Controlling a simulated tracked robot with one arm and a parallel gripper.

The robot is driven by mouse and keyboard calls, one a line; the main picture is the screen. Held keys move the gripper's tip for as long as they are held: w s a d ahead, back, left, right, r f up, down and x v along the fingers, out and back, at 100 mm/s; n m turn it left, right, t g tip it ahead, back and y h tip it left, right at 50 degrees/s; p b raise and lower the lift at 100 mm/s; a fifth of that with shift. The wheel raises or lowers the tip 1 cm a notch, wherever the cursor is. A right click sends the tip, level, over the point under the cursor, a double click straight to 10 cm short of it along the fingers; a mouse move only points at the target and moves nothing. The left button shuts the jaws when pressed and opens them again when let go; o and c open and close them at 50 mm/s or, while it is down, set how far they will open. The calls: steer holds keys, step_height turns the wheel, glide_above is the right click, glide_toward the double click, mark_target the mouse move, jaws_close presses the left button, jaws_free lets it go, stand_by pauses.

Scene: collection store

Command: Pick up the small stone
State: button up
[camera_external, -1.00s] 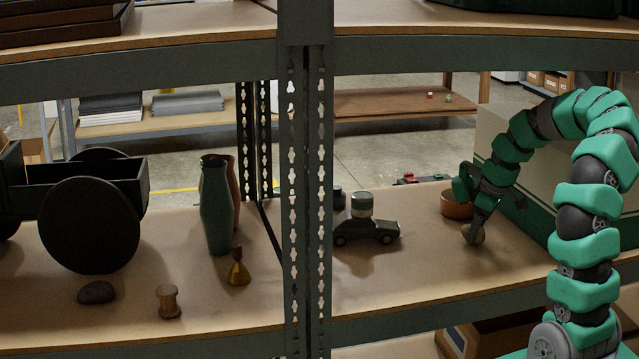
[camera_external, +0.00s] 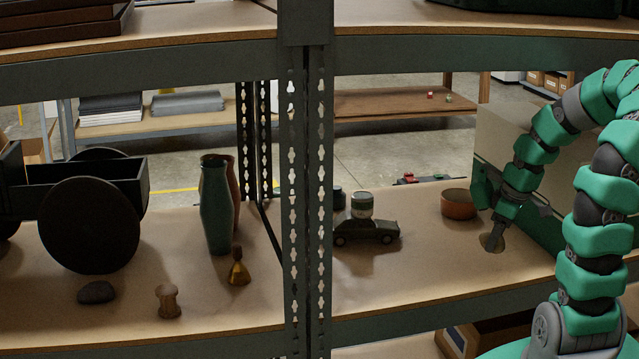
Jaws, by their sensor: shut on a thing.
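A small brownish, rounded stone (camera_external: 489,242) is between the fingertips of my gripper (camera_external: 493,240) over the right part of the shelf. My gripper points down and is shut on it, and its fingers hide part of it. I cannot tell whether the stone touches the shelf or hangs just above it. Another stone (camera_external: 96,292), dark and flat, lies on the left part of the shelf, far from my gripper.
A terracotta bowl (camera_external: 458,204) stands just left of my gripper. A metal post (camera_external: 306,200) divides the view. A green vase (camera_external: 215,208), spool (camera_external: 168,301) and small brass-coloured piece (camera_external: 238,268) stand left of it.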

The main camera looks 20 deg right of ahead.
steer(key=shift+s+a+r, duration=0.1)
steer(key=shift+s+a, duration=0.05)
steer(key=shift+s, duration=1)
steer(key=shift+s+a+r, duration=0.1)
steer(key=shift+s+a, duration=0.05)
steer(key=shift+s, duration=0.95)
